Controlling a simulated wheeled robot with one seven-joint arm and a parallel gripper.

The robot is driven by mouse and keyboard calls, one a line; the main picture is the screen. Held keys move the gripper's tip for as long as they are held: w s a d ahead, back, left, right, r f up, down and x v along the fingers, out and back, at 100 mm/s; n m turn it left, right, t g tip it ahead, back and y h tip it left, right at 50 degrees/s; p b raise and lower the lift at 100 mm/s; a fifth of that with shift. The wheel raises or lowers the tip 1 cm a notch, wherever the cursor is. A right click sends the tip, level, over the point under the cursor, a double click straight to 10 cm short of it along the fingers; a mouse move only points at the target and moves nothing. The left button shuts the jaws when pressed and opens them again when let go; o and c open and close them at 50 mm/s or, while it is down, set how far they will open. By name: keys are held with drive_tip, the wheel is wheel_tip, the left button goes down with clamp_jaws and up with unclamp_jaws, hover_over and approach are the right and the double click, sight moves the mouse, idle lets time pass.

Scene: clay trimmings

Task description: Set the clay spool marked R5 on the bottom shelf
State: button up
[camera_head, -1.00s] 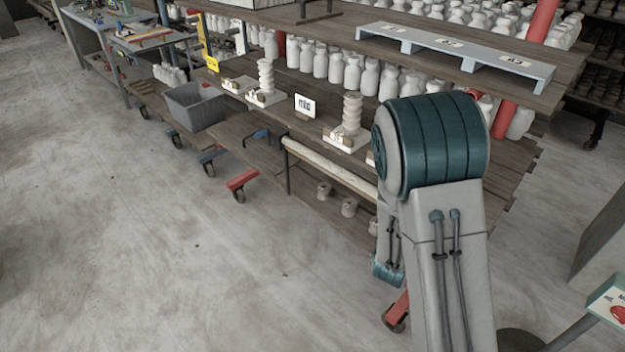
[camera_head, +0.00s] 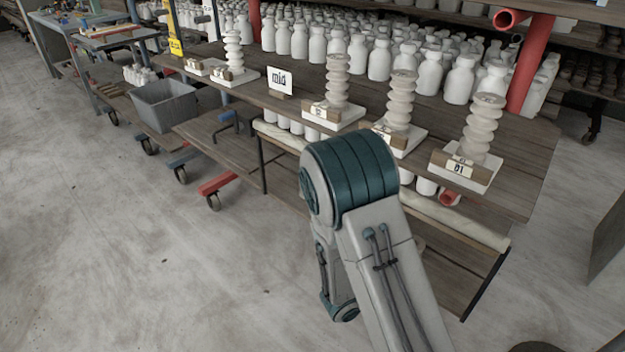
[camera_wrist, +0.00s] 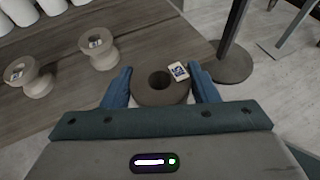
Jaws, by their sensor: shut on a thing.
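In the wrist view my gripper (camera_wrist: 160,76) is shut on a grey-brown clay spool (camera_wrist: 149,97), with one blue finger on each side. The spool shows its round top, its centre hole and a small white label whose marking I cannot read. Two paler labelled spools (camera_wrist: 99,45) (camera_wrist: 28,78) stand apart from it on a grey wooden shelf (camera_wrist: 60,120), to the left. The held spool appears near that shelf's edge; I cannot tell its height. In the head view my arm hides the gripper and spool. The bottom shelf (camera_head: 462,270) shows partly to the right of my arm.
The middle shelf has a "mid" sign (camera_head: 281,80) and ribbed clay columns on bases, one marked 01 (camera_head: 483,130). White bottles (camera_head: 430,72) stand behind. A pale roll (camera_head: 460,222) runs beneath that shelf's front. A dark post (camera_wrist: 234,40) stands right of the held spool.

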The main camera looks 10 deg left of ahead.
drive_tip(key=shift+f, duration=0.1)
drive_tip(key=w+d, duration=0.3)
drive_tip(key=d, duration=0.1)
drive_tip(key=w+d+b, duration=0.1)
drive_tip(key=w+d, duration=0.2)
drive_tip(key=d, duration=0.2)
drive_tip(key=w+d, duration=0.3)
drive_tip(key=d, duration=0.2)
drive_tip(key=shift+w+b, duration=0.15)
drive_tip(key=shift+b, duration=0.25)
drive_tip(key=shift+w+d, duration=0.3)
drive_tip(key=shift+d, duration=0.25)
wheel_tip(320, 180, down, 3)
drive_tip(key=shift+f+b, duration=0.1)
drive_tip(key=shift+b, duration=0.55)
drive_tip(key=shift+a+f, duration=0.1)
drive_tip(key=shift+f, duration=0.05)
drive_tip(key=shift+f, duration=0.2)
drive_tip(key=o, duration=1.3)
drive_tip(key=shift+c, duration=0.2)
